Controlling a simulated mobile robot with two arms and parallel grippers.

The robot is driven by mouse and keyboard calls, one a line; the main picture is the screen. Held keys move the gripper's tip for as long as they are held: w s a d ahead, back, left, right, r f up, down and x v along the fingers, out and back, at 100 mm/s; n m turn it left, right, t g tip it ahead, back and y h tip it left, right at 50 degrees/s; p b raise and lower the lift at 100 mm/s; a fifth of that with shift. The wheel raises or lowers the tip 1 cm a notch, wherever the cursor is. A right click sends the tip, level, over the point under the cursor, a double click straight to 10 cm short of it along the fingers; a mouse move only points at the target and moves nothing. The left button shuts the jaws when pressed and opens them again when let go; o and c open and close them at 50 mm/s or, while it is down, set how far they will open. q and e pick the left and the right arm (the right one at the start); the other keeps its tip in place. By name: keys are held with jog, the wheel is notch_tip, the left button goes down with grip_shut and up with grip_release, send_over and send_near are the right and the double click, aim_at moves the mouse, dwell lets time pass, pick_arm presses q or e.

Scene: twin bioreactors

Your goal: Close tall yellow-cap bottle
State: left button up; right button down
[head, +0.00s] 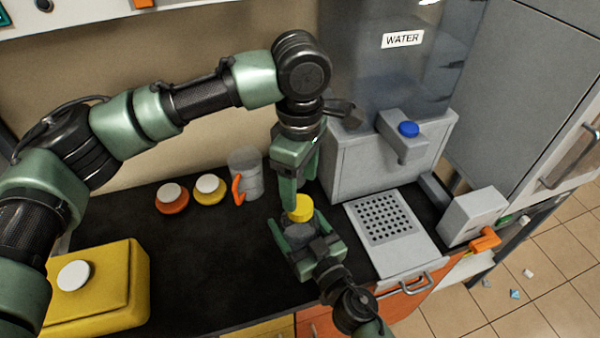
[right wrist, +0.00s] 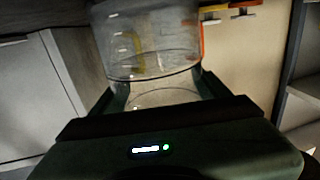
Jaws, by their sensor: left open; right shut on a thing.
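The bottle (head: 298,231) is clear and grey in the head view. Its yellow cap (head: 301,208) shows at its top; whether the cap is fully seated I cannot tell. My right gripper (head: 303,243) is shut around the bottle's body from the front. In the right wrist view, the clear bottle (right wrist: 150,68) with pale graduation marks stands between the right fingers. My left gripper (head: 297,190) points down from above, open, with its fingers just over and beside the yellow cap. The left finger partly overlaps the cap's edge.
A clear jug (head: 246,172) with an orange handle stands to the left, near orange (head: 172,199) and yellow (head: 209,190) items with white tops. A yellow box (head: 118,285) is at front left. The water dispenser (head: 385,160) and perforated tray (head: 388,218) are close on the right.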

aim_at(300, 204)
pick_arm(q)
notch_tip(300, 204, down, 6)
jog(key=shift+r, duration=0.1)
dwell(0.4)
